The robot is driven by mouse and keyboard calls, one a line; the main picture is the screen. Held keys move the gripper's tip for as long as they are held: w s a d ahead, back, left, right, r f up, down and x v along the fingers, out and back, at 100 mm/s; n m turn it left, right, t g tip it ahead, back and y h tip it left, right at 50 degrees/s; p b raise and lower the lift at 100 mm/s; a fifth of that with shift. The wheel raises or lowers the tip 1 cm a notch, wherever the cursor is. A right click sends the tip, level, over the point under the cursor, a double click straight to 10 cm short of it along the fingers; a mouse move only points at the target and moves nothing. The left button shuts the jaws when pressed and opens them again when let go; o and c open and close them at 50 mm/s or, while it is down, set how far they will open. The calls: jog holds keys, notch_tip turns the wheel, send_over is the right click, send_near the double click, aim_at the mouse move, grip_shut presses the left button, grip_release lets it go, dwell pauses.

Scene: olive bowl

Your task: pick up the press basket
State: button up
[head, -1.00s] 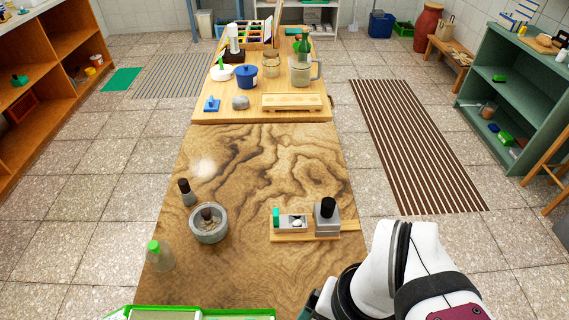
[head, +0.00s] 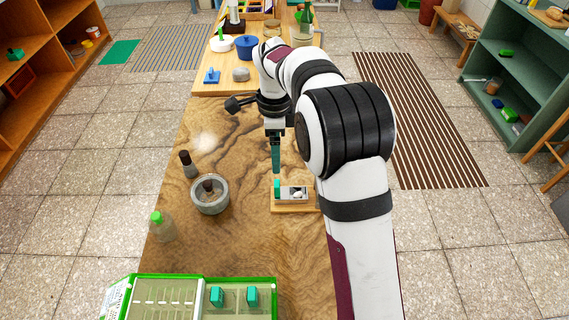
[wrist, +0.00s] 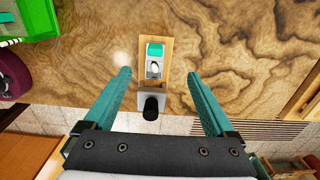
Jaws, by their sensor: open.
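The press basket, which I take to be the small grey box (head: 293,192) with a teal grip (head: 277,188) at its left end, sits on a wooden board (head: 290,209). It holds something small and white. In the wrist view the basket (wrist: 155,67) shows between my finger lines, with its teal grip (wrist: 155,50) at the far end and a black knob (wrist: 151,108) nearer. My gripper (head: 276,172) points down above the grip end in the head view; the exact height is unclear. The wrist view shows my gripper (wrist: 158,75) open, nothing between its teal fingers.
A stone bowl (head: 210,207) with a dark-topped object in it and a dark-capped shaker (head: 189,165) stand left of the board. A green-capped bottle (head: 161,227) is farther left. A green-rimmed tray (head: 204,300) lies at the front. The wood between board and tray is clear.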

aim_at(275, 183)
jog(key=f, duration=0.9)
jog(key=s+f, duration=0.1)
jog(key=f, duration=0.4)
jog(key=shift+a, duration=0.2)
grip_shut()
